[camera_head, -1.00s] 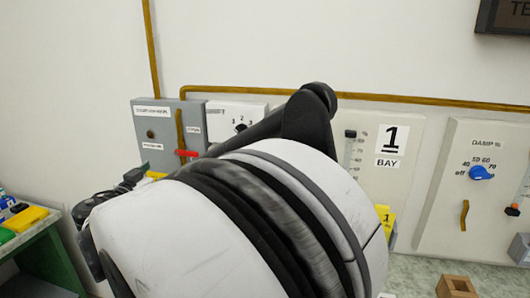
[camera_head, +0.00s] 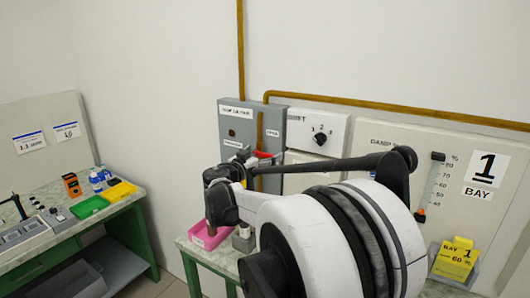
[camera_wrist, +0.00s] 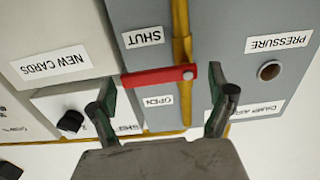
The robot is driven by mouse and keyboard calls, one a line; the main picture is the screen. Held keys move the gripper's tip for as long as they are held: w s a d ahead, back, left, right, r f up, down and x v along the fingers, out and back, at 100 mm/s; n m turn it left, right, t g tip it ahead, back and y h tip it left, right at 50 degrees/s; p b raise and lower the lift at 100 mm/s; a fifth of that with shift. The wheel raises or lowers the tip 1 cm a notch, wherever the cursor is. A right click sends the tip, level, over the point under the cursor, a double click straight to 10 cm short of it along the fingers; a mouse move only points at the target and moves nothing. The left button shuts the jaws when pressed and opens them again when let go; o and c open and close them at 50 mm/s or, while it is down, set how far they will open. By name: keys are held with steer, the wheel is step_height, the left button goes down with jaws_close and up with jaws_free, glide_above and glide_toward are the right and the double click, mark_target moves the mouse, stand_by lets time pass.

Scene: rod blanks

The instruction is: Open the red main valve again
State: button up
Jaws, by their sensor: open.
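The red valve handle (camera_wrist: 155,77) lies crosswise to the yellow-brown pipe on a grey panel in the wrist view, which is upside down. Its pivot bolt is at the pipe. A SHUT label (camera_wrist: 143,37) and an OPEN label (camera_wrist: 158,100) sit on either side of the handle. In the head view a small red part of the handle (camera_head: 262,154) shows behind my arm. My gripper (camera_wrist: 161,74) is open, with one finger beyond each end of the handle in the wrist picture. The gap in depth is unclear. My arm partly hides the panel in the head view.
The grey panel (camera_head: 232,130) also carries a PRESSURE lamp (camera_wrist: 268,71). A dial box (camera_head: 320,132) adjoins it. A pink tray (camera_head: 208,236) stands on the bench below. Another bench with trays is at left.

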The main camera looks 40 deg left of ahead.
steer(key=shift+w, duration=0.25)
steer(key=c, duration=1.7)
